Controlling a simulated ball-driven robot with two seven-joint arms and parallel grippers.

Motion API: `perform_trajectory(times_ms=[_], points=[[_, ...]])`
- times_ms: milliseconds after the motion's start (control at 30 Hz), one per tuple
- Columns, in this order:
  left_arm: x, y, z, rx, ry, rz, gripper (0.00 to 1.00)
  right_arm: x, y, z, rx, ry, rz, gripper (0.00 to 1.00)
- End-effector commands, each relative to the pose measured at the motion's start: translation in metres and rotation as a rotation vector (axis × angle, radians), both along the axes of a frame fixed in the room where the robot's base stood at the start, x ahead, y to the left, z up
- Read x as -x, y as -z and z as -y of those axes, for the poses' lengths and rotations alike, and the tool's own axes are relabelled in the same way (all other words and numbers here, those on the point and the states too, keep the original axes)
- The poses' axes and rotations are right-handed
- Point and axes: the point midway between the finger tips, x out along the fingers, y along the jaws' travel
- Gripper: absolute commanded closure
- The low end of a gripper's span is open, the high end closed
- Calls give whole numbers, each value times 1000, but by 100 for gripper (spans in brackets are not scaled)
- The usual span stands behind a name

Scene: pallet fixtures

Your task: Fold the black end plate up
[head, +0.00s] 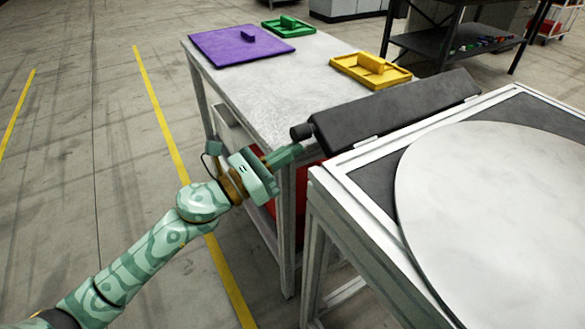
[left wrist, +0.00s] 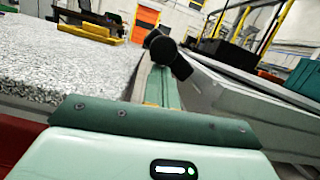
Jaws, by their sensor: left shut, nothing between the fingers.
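The black end plate (head: 395,110) runs along the far edge of the framed stand with the round grey disc. Its face is visible and it looks tilted; its exact angle is hard to tell. A black round knob (head: 301,131) sticks out at its left end. My left gripper (head: 290,153) is shut and empty, with its green fingertips just below and beside this knob. In the left wrist view the fingers (left wrist: 163,90) point at the black knob (left wrist: 160,46), which appears right at their tips. I cannot tell whether they touch. My right gripper is not in view.
A grey table (head: 270,90) behind the plate carries a purple board (head: 240,45), a green tray (head: 288,27) and a yellow tray (head: 370,70). The large disc (head: 500,200) fills the stand's top. Open floor lies to the left.

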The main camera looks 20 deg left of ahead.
Motion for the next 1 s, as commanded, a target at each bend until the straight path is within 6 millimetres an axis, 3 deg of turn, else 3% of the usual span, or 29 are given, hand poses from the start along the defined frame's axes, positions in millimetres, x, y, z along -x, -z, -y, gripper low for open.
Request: perform_trajectory(times_ms=[433, 600, 1000], points=[[2, -21, 4, -336, 2, 265, 100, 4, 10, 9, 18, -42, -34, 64], [5, -29, 7, -462, 2, 363, 100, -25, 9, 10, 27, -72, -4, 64], [11, -41, 15, -700, 3, 547, 100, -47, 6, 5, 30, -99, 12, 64]])
